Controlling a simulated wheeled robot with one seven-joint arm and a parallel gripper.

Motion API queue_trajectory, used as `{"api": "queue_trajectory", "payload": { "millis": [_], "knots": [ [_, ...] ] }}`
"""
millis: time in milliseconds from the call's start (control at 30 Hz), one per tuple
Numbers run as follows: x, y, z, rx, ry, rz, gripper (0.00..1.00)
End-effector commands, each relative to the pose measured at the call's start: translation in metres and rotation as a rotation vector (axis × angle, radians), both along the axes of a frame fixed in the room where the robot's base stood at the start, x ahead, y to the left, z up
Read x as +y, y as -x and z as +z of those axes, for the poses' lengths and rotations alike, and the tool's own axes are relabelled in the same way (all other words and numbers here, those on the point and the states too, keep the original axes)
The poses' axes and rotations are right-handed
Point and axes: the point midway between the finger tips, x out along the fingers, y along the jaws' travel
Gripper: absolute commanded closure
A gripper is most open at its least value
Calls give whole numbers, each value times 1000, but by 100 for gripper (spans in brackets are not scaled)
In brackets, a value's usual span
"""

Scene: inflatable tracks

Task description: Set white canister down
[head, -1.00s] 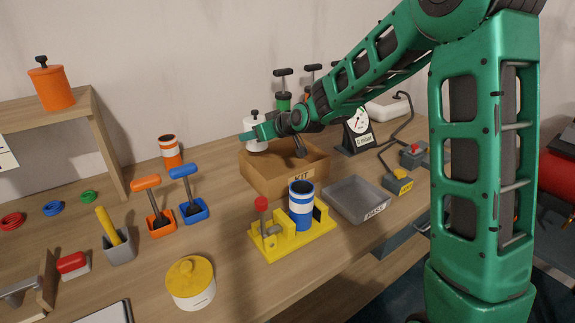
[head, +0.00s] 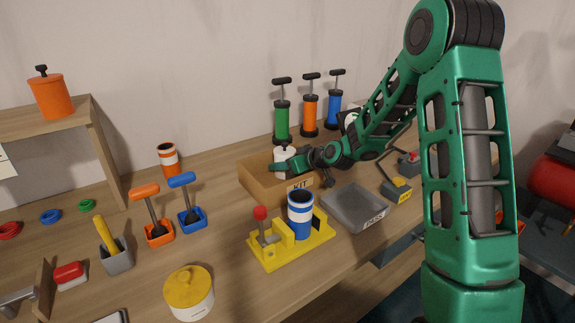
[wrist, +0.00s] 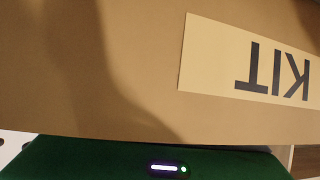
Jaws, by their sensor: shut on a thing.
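The white canister (head: 285,153) is inside the outline of the cardboard KIT box (head: 262,186) in the head view. My gripper (head: 280,167) is shut on it, with green fingers across its side. The canister looks upright. Its lower part is hidden behind the gripper and the box's front wall, so I cannot tell whether it touches the box floor. The wrist view shows the box wall with its KIT label (wrist: 250,65) very close, and the canister is not visible there.
Several hand pumps, including a green one (head: 282,115), stand behind the box. A yellow fixture (head: 290,248) with a blue-striped cylinder (head: 300,215) and a grey PASS tray (head: 358,205) sit in front. A scale stands behind my arm.

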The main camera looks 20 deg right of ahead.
Motion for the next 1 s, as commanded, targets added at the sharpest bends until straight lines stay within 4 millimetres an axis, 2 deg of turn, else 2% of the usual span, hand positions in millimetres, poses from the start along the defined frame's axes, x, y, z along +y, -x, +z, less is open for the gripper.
{"api": "queue_trajectory", "payload": {
  "millis": [367, 400, 433, 467, 800, 1000],
  "knots": [
    [0, 0, -5, -1, 0, -1, 69],
    [0, 0, -5, 0, 0, -1, 36],
    [-1, 0, -5, 0, 0, -1, 29],
    [-1, 0, -5, 0, 0, -1, 27],
    [-2, 0, -2, -1, 0, -2, 27],
    [-12, 20, 10, -2, 1, -5, 27]
  ]
}}
